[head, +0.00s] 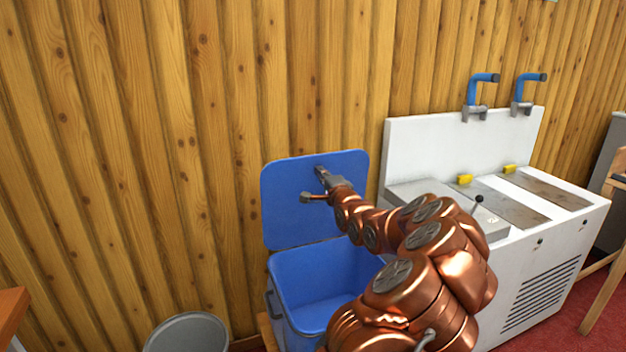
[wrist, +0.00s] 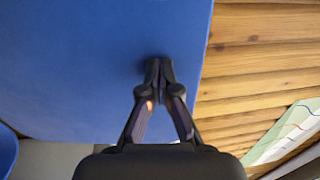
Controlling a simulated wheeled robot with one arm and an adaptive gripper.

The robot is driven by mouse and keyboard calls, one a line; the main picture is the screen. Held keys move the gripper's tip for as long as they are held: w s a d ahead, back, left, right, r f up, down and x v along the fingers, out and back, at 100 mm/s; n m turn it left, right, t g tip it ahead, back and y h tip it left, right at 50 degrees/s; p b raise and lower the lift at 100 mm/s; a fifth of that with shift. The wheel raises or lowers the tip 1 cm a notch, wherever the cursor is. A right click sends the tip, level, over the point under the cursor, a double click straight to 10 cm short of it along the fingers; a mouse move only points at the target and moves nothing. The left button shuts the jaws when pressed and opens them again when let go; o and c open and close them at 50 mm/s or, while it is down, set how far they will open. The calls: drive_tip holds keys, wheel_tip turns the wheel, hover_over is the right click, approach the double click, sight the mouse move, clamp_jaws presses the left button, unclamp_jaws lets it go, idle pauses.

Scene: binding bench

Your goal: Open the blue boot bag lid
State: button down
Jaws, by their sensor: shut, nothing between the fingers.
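The blue boot bag (head: 300,285) stands against the plank wall, left of the white sink unit. Its blue lid (head: 290,205) is raised upright at the back of the bag, and the open inside shows below it. My gripper (head: 321,172) is at the front face of the lid, near its upper middle. In the wrist view the lid (wrist: 90,60) fills the left and middle, and my shut, empty gripper (wrist: 159,65) has its tips at or very near the lid. I cannot tell whether they touch. My arm hides the bag's right side.
A grey round bin (head: 187,335) is at the front left. A wooden edge (head: 12,312) shows at the far left. The plank wall (head: 130,150) is directly behind the lid.

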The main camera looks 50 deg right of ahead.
drive_tip(key=shift+w+d, duration=0.15)
idle(0.3)
drive_tip(key=b+v, duration=0.2)
drive_tip(key=v, duration=1.2)
drive_tip(key=shift+r, duration=0.1)
